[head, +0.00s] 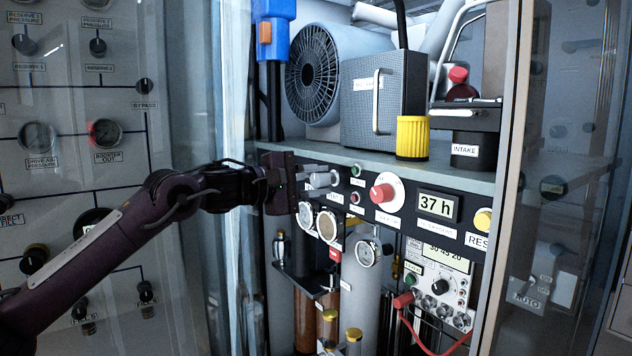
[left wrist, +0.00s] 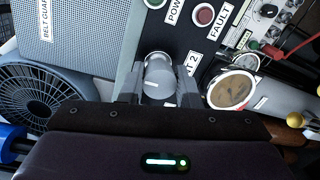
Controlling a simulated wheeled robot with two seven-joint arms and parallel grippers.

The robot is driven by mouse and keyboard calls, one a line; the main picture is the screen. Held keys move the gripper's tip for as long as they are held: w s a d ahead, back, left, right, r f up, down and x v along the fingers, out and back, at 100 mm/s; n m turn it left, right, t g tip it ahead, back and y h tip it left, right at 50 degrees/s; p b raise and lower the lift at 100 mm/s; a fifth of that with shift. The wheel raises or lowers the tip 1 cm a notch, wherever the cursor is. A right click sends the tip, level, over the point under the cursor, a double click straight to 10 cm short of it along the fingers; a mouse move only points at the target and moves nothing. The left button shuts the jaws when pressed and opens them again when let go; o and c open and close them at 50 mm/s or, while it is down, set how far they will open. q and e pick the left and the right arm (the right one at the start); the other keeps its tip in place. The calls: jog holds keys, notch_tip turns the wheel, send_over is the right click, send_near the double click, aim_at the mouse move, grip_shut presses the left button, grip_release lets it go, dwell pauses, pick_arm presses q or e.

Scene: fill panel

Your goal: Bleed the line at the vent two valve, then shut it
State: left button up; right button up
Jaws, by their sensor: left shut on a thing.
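The vent two valve is a grey round knob (left wrist: 158,72) on the black panel strip. A white label ending in "T 2" (left wrist: 190,66) is beside it, partly covered by a finger. My left gripper (left wrist: 160,90) has one finger on each side of the knob and is shut on it. A pale line marks the knob's face. In the head view my left gripper (head: 318,180) reaches the panel's left end from the left, and its fingers mostly hide the knob. My right gripper is not in view.
A red knob (head: 382,193), a "37 h" display (head: 437,206) and a yellow button (head: 483,221) lie to the right. Dial gauges (head: 327,225) hang just below. A shelf with a fan (head: 313,75) is above. Clear door panels (head: 185,90) flank the opening.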

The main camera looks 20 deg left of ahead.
pick_arm(q)
jog(key=shift+f, duration=0.1)
jog(key=o, duration=1)
jog(key=shift+c, duration=0.2)
jog(key=b+v, duration=0.2)
jog(key=v, duration=0.5)
jog(key=shift+s+a, duration=0.3)
